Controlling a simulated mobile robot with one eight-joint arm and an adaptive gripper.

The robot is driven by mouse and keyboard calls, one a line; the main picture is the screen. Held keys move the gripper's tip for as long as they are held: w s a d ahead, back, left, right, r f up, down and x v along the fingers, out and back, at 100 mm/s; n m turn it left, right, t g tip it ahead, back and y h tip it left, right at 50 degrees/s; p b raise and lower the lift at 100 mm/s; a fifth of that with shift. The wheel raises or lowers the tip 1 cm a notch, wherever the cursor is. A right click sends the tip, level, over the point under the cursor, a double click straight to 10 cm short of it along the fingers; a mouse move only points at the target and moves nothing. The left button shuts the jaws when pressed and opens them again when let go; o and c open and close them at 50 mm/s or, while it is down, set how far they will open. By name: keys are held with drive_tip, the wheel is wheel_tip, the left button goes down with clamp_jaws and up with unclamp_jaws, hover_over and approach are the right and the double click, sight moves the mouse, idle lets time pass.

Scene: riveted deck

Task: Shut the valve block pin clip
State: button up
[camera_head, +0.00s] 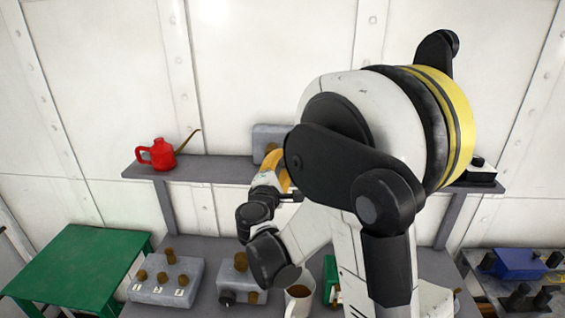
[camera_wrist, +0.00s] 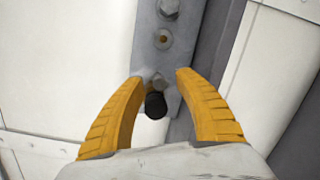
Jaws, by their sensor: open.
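A grey block (camera_head: 270,132) stands on the wall shelf and is partly hidden behind my arm. My gripper (camera_head: 278,160) is in front of it, its yellow fingers partly covered by my arm. In the wrist view my gripper (camera_wrist: 160,77) is open, one finger on each side of a small grey stub with a black knob (camera_wrist: 156,105). The stub sits at the near end of a grey block face (camera_wrist: 150,55), which also bears a brass-centred ring and a dark round fitting. I cannot tell whether the fingers touch the block, or how the clip stands.
The shelf (camera_head: 205,170) also holds a red oil can (camera_head: 161,153) at left. Below, the bench carries a grey block with several brass knobs (camera_head: 165,282), another knobbed block (camera_head: 240,268) and a mug (camera_head: 299,300). A green table (camera_head: 75,268) stands at left, a blue box (camera_head: 518,264) at right.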

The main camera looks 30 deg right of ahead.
drive_tip(key=shift+w+d, duration=0.4)
clamp_jaws()
drive_tip(key=shift+a+m+y+b, duration=0.1)
drive_tip(key=shift+m+y+b, duration=0.35)
drive_tip(key=shift+m, duration=2.25)
drive_tip(key=shift+r, duration=0.1)
